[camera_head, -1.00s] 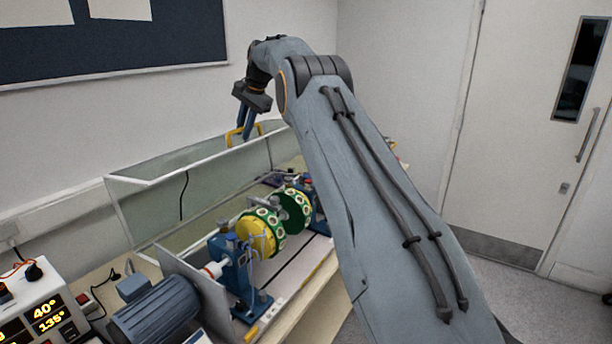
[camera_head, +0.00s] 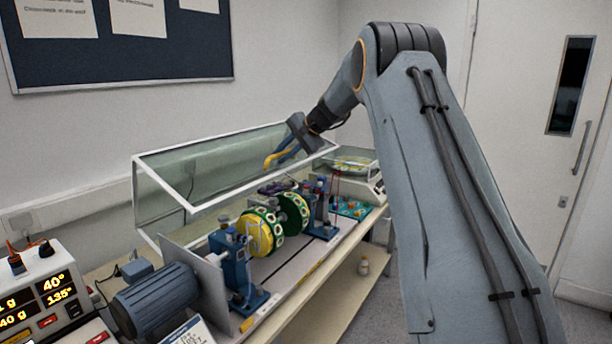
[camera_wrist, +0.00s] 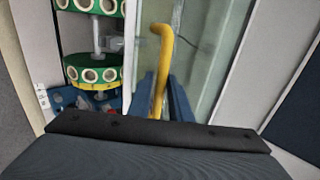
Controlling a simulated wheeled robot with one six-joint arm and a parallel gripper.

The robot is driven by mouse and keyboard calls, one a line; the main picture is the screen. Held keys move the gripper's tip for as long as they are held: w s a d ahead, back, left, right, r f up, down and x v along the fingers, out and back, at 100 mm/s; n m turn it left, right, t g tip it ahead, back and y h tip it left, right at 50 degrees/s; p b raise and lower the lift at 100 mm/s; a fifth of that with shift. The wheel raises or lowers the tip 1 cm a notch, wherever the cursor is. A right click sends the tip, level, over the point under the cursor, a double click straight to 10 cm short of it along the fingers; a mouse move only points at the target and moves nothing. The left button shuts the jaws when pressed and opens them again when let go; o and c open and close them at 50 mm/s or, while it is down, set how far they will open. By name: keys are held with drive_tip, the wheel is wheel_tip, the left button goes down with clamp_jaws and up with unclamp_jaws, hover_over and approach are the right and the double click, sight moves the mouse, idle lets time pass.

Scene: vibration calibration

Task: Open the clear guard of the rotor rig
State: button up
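The clear guard (camera_head: 215,165), a see-through box with a white frame, stands tilted up at the back of the rotor rig. The green and yellow rotor (camera_head: 262,232) shows uncovered in front of and below it. My gripper (camera_head: 280,158) is at the guard's yellow handle (camera_head: 272,162) on its raised front edge. In the wrist view, the handle (camera_wrist: 160,60) passes between the two blue fingers (camera_wrist: 162,98), which look closed on it. The guard's pane (camera_wrist: 200,60) is beside the handle, and the rotor discs (camera_wrist: 95,75) show at left. The handle's lower end is hidden.
A blue motor (camera_head: 155,300) and a display unit (camera_head: 45,300) stand at the front left. A smaller clear-covered device (camera_head: 355,165) stands on the bench beyond the rig. My arm crosses the right side, before the door (camera_head: 520,120).

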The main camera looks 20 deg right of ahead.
sight(289, 169)
drive_tip(key=s+d+f, duration=0.2)
drive_tip(key=s+f, duration=0.1)
drive_tip(key=shift+s+d+f+b, duration=0.15)
drive_tip(key=shift+s+d+b, duration=0.1)
drive_tip(key=shift+d+b, duration=0.1)
drive_tip(key=shift+s+d+f, duration=0.15)
drive_tip(key=shift+s+f, duration=0.3)
drive_tip(key=shift+d, duration=0.1)
